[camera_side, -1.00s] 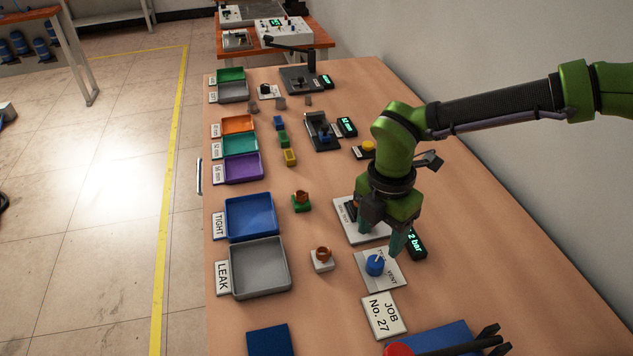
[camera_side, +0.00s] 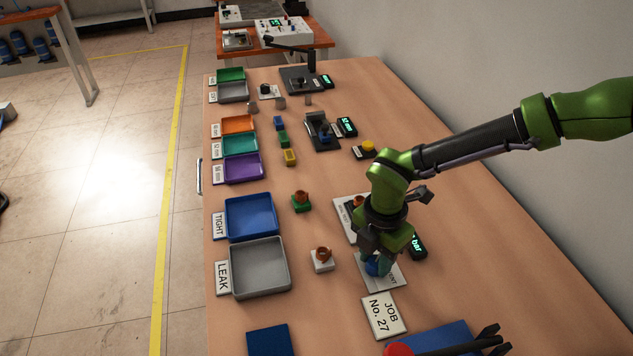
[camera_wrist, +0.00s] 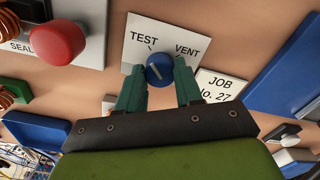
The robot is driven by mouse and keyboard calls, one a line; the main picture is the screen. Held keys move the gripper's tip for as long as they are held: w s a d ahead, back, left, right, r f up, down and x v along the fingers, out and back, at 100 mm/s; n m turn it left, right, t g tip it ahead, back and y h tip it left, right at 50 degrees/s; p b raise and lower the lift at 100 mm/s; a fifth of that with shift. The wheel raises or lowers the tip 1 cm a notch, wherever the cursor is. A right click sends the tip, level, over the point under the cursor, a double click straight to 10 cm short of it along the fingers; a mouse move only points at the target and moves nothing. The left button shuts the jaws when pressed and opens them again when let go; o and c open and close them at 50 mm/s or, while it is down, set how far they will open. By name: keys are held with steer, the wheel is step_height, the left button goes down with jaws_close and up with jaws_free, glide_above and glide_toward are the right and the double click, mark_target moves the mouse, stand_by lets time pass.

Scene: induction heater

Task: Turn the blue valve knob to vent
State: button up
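The blue valve knob (camera_wrist: 159,69) sits on a white plate (camera_wrist: 142,36) marked TEST and VENT. Its pale pointer line slants up and left, toward the TEST side. My gripper (camera_wrist: 160,66) is down at the knob, one teal finger on each side. The fingers appear to touch the knob's sides, with no clear gap. In the side view my gripper (camera_side: 378,262) hides part of the knob and plate.
A JOB No. 27 card (camera_side: 384,314) lies just in front of the plate. A red button (camera_wrist: 58,41) and a dark display (camera_side: 418,246) are near. A white block with a copper ring (camera_side: 322,260) stands left. Grey (camera_side: 232,284) and blue trays lie farther left.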

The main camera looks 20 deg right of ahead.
steer(key=c, duration=0.4)
steer(key=shift+m, duration=0.3)
steer(key=m, duration=0.3)
steer(key=shift+m, duration=0.3)
steer(key=m, duration=0.3)
steer(key=shift+m, duration=0.4)
steer(key=m, duration=0.5)
steer(key=shift+m, duration=2.4)
